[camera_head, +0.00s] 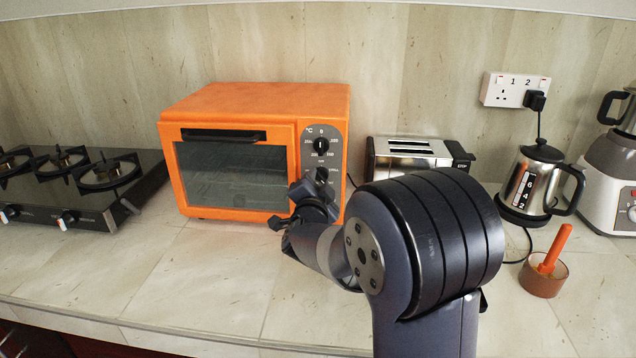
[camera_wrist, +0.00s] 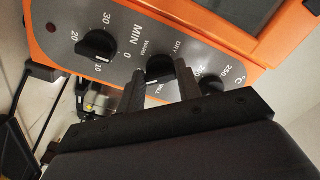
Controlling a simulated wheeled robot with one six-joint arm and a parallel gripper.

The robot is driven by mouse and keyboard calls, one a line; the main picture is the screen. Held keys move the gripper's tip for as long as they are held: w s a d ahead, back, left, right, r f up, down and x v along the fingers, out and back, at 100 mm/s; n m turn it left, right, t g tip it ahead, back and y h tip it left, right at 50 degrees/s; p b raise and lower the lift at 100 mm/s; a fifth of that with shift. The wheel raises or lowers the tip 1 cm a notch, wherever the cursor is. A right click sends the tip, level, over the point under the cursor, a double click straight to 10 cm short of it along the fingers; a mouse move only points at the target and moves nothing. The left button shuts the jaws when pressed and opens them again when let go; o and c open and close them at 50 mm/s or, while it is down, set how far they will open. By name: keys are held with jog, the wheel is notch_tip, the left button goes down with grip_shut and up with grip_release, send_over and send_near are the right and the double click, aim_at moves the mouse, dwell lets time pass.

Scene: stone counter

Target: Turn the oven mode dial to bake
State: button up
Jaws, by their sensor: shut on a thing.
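The orange toaster oven (camera_head: 250,95) stands on the counter with its glass door shut. Its grey panel holds the dials in a column in the head view. The black mode dial (camera_wrist: 160,68) is the middle one in the wrist view, with WARM, DRY and a partly hidden label ending in "ILL" around it. My gripper (camera_wrist: 162,82) is shut on this dial, one finger on each side. The fingers hide part of the labels, and I cannot read where the dial points. In the head view my gripper (camera_head: 314,188) covers the lower panel.
The temperature dial (camera_head: 321,145) sits above the mode dial, and the minute timer dial (camera_wrist: 97,45) is on its other side. A toaster (camera_head: 405,147) and kettle (camera_head: 535,185) stand right of the oven. A gas hob (camera_head: 75,180) is at left.

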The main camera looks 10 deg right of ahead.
dwell(0.3)
jog(key=o, duration=1)
jog(key=shift+s, duration=0.1)
jog(key=b+v, duration=0.1)
jog(key=v, duration=0.9)
jog(key=shift+s+a, duration=0.1)
jog(key=shift+s, duration=0.2)
jog(key=p+x, duration=0.1)
jog(key=x, duration=1)
jog(key=shift+s, duration=0.1)
